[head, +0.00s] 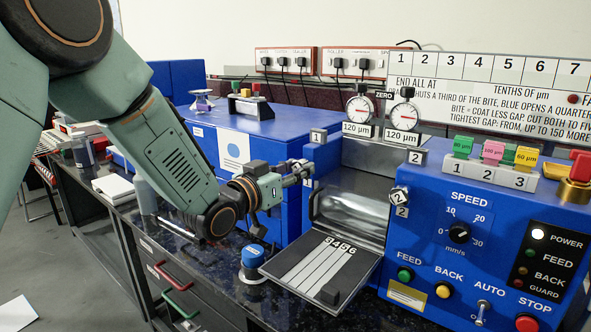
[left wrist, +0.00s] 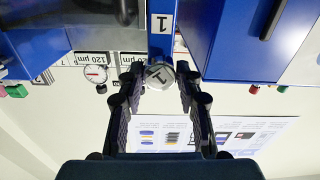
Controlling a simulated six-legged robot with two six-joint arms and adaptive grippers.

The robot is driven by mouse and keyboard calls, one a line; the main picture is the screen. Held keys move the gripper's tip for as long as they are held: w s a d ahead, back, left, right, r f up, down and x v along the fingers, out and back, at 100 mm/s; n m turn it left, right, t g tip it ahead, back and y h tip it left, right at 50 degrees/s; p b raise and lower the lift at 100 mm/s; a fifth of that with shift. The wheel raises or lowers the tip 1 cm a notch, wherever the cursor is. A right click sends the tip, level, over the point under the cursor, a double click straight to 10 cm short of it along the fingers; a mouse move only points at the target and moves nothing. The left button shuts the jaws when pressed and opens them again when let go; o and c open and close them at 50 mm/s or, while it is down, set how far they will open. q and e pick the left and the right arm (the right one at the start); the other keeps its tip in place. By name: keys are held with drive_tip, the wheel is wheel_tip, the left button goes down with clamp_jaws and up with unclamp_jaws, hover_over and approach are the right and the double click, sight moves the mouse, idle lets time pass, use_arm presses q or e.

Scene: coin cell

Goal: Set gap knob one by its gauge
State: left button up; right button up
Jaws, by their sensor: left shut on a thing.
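Gap knob one, a round grey knob marked 1, sits between the finger pads of my left gripper (left wrist: 159,82) in the left wrist view (left wrist: 159,73). In the head view my left gripper (head: 300,172) is shut on it at the left post of the blue machine, and the fingers mostly hide the knob. The left round dial gauge (head: 361,108) stands above the machine over a "120 µm" label; its fine reading is too small to tell. One dial with a red needle also shows upside down in the left wrist view (left wrist: 96,74). My right gripper is not in view.
Knob two (head: 399,196) is on the right post, below the second dial gauge (head: 403,115). A hinged plate (head: 345,285) with numbered strips juts out in front. A blue-capped item (head: 253,258) stands on the dark bench. The button panel (head: 465,240) is at right.

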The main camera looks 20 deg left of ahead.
use_arm(q)
drive_tip(key=c, duration=0.3)
drive_tip(key=shift+c, duration=0.2)
drive_tip(key=shift+m, duration=0.3)
drive_tip(key=shift+m+b, duration=1.2)
drive_tip(key=shift+m, duration=4.3)
